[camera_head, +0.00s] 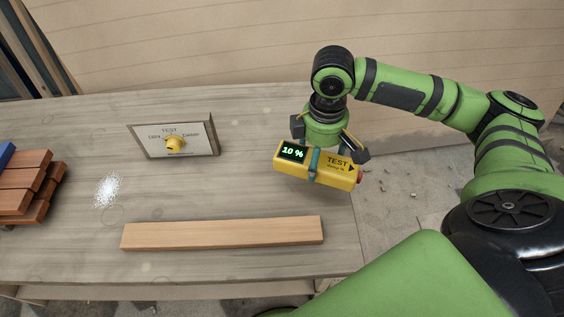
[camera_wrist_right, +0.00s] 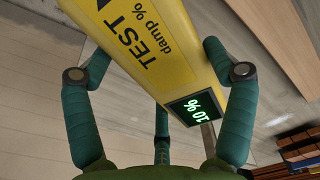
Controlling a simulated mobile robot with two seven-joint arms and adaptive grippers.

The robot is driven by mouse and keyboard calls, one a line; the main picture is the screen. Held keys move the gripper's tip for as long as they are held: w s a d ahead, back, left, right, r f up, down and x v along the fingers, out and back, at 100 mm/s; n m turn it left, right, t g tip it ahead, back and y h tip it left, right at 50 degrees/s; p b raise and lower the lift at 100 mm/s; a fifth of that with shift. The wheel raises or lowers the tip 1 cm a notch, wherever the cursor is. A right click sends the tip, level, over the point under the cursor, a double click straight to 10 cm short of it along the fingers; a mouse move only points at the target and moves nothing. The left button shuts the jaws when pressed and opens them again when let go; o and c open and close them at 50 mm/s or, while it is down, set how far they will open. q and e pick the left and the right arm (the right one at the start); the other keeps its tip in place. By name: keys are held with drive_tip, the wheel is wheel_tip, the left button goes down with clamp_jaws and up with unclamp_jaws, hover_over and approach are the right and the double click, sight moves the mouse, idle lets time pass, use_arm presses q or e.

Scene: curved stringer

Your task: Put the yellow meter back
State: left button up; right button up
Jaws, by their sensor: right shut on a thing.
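The yellow meter (camera_head: 328,169) has a dark screen reading 10 % and the words TEST and damp %. My right gripper (camera_head: 314,160) is shut on the meter and holds it near the right edge of the workbench. In the right wrist view the meter (camera_wrist_right: 150,40) lies between the fingers of my right gripper (camera_wrist_right: 150,80), its screen towards the palm. I cannot tell in the head view whether the meter touches the bench. My left gripper is not in view.
A wooden board (camera_head: 222,233) lies along the front of the workbench (camera_head: 255,120). A panel with a yellow knob (camera_head: 173,144) stands at the back. Reddish-brown planks (camera_head: 30,185) are stacked at the left, beside a white powdery patch (camera_head: 107,190). The bench middle is clear.

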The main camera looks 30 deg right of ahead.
drive_tip(key=w+a+f, duration=0.1)
drive_tip(key=w+f, duration=0.1)
drive_tip(key=w, duration=0.1)
drive_tip(key=w+a+f, duration=0.1)
drive_tip(key=w+f, duration=0.1)
drive_tip(key=w, duration=0.1)
drive_tip(key=w+a+f+p, duration=0.1)
drive_tip(key=w+a, duration=0.1)
drive_tip(key=w, duration=0.1)
drive_tip(key=shift+w+f, duration=0.2)
drive_tip(key=shift+f, duration=0.2)
drive_tip(key=shift+w+f, duration=0.15)
drive_tip(key=shift+w, duration=0.05)
drive_tip(key=shift+f, duration=0.2)
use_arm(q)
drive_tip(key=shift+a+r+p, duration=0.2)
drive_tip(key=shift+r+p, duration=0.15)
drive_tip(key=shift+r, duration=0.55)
use_arm(e)
drive_tip(key=shift+f, duration=1.85)
drive_tip(key=shift+f, duration=0.15)
drive_tip(key=o, duration=1.4)
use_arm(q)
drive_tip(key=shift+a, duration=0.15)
